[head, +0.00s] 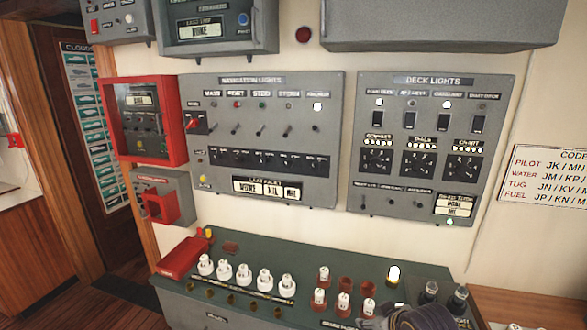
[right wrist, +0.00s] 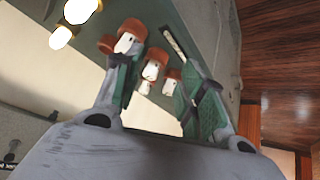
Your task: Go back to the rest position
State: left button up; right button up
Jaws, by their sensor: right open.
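My right gripper (right wrist: 153,72) is open in the right wrist view, with its two green-padded fingers spread apart. White plugs with orange-red bases (right wrist: 153,66) appear between and beyond the fingers; nothing is clearly gripped. In the head view, part of my right arm (head: 421,318) shows at the bottom right, over the near right part of the green console (head: 225,305). My left gripper is not in view.
Behind are the navigation lights panel (head: 262,105), deck lights panel (head: 428,125) and a red-framed box (head: 140,120). Open floor lies at left.

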jog(key=shift+s+d+f+m+g+h, duration=0.4)
jog(key=shift+s+f+m+g, duration=0.5)
jog(key=shift+s+f, duration=2.75)
jog(key=shift+s+d+f+m+g+h, duration=0.3)
jog(key=shift+s+d+f+m+g, duration=1.1)
jog(key=shift+s, duration=3.8)
notch_tip(320, 180, down, 35)
jog(key=s+a+n+b, duration=0.1)
jog(key=s+a+n, duration=0.1)
jog(key=s, duration=0.1)
pick_arm(q)
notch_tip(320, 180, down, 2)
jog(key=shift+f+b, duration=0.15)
jog(key=shift+b, duration=0.5)
pick_arm(e)
jog(key=s+d+f+g, duration=0.1)
jog(key=s+d+f, duration=0.1)
jog(key=s+f, duration=0.8)
jog(key=s+d+f, duration=0.2)
jog(key=s+f, duration=0.9)
jog(key=s, duration=0.1)
jog(key=shift+d+g, duration=0.15)
jog(key=shift+g, duration=0.25)
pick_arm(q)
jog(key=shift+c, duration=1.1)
